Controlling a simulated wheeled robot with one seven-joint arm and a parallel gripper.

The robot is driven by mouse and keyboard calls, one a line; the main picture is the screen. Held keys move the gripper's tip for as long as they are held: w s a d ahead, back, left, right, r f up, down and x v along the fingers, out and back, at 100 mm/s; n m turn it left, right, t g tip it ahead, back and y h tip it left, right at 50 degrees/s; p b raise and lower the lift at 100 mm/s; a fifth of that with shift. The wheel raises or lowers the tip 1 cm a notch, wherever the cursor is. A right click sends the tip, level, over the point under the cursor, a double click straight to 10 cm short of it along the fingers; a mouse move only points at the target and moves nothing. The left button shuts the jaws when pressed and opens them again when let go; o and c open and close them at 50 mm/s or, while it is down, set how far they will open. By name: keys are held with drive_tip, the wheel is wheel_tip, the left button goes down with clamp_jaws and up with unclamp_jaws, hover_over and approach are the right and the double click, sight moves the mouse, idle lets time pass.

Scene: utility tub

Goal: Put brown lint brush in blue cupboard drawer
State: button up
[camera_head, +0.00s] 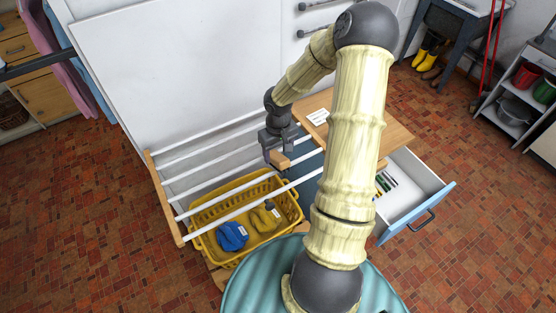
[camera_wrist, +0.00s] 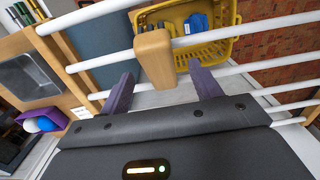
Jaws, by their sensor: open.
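The brown lint brush (camera_head: 280,160) shows as a light brown wooden block at the white rails of the drying rack. In the wrist view the brush (camera_wrist: 154,58) has rounded corners and lies across a rail. My gripper (camera_head: 276,153) is right at the brush. In the wrist view its two dark purple fingers (camera_wrist: 162,72) are spread, one on either side of the brush, with gaps visible. The blue cupboard (camera_head: 307,178) is partly hidden by my arm. Its drawer (camera_head: 408,205) is pulled out on the right, with several pen-like items inside.
The drying rack (camera_head: 165,200) has wooden ends and several white rails. A yellow basket (camera_head: 205,208) below holds blue (camera_head: 232,236) and yellow (camera_head: 265,219) items. The cupboard's wooden top (camera_head: 392,133) lies partly behind my arm. Open tiled floor lies right of the drawer.

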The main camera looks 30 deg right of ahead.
sight(279, 157)
wheel_tip(279, 157, down, 2)
drive_tip(key=shift+f, duration=0.6)
drive_tip(key=shift+w, duration=0.1)
drive_tip(key=shift+d, duration=0.15)
drive_tip(key=c, duration=0.5)
drive_tip(key=shift+s, duration=0.2)
drive_tip(key=c, duration=0.7)
drive_tip(key=shift+r, duration=0.1)
wheel_tip(279, 157, up, 10)
drive_tip(key=shift+w+f+b, duration=0.1)
drive_tip(key=shift+b, duration=0.35)
